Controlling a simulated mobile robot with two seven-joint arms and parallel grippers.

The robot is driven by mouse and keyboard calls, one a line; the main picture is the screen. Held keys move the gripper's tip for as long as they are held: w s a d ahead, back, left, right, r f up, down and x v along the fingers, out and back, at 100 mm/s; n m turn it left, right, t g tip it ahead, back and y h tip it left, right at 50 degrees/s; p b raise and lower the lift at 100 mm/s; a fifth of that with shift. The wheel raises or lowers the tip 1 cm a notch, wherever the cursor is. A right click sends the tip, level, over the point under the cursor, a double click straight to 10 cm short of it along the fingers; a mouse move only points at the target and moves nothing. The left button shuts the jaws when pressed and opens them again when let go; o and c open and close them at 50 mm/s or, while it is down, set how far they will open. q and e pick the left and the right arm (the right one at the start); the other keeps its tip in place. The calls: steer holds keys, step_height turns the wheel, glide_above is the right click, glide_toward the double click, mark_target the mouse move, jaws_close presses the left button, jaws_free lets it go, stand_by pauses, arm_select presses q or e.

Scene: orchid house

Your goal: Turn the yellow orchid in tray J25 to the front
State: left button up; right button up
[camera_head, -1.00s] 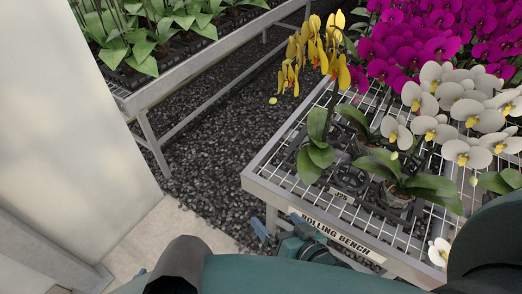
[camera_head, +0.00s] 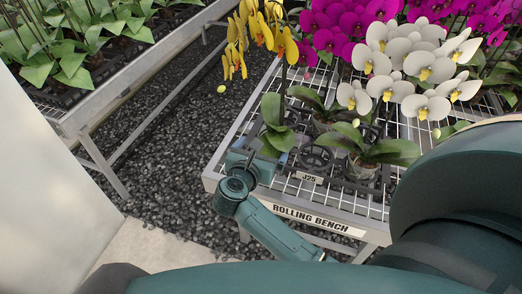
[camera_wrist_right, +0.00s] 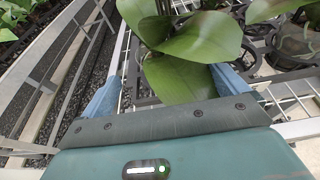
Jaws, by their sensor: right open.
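The yellow orchid (camera_head: 256,36) stands at the near left corner of the rolling bench (camera_head: 330,226). Its blooms hang toward the left and its leaves (camera_head: 276,122) spread low. My right gripper (camera_head: 262,150) is at the bench corner, right by the orchid's base. In the right wrist view its blue fingers (camera_wrist_right: 162,85) are open, one on each side of the orchid's leaves (camera_wrist_right: 187,45). The leaves hide the pot, so contact cannot be told. My left gripper is not in view.
White orchids (camera_head: 425,68) stand close on the right of the bench, with magenta orchids (camera_head: 335,30) behind. An empty round tray holder (camera_head: 316,158) is beside the yellow orchid. Another bench (camera_head: 130,65) of green plants stands left across the gravel (camera_head: 165,160).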

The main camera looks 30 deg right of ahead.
mark_target(268, 144)
steer(key=b+x, duration=0.1)
steer(key=x, duration=0.2)
steer(key=f+b+x, duration=0.1)
steer(key=b+x, duration=0.1)
steer(key=x, duration=0.1)
steer(key=b+x, duration=0.1)
steer(key=x, duration=0.2)
steer(key=shift+s+a+f, duration=0.1)
steer(key=shift+f, duration=0.35)
steer(key=shift+w+d+f+b, duration=0.1)
steer(key=shift+w+d+b, duration=0.1)
steer(key=shift+d+b, duration=0.15)
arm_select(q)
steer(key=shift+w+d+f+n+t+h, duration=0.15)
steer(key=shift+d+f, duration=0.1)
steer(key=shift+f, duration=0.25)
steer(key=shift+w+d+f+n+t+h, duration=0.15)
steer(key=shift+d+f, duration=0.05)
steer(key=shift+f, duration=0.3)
arm_select(e)
steer(key=shift+w+d, duration=0.25)
steer(key=shift+c, duration=0.4)
steer(key=shift+d, duration=0.1)
steer(key=c, duration=1)
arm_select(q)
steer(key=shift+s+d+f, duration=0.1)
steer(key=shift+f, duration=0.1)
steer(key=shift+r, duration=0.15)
arm_select(e)
steer(key=shift+r, duration=0.25)
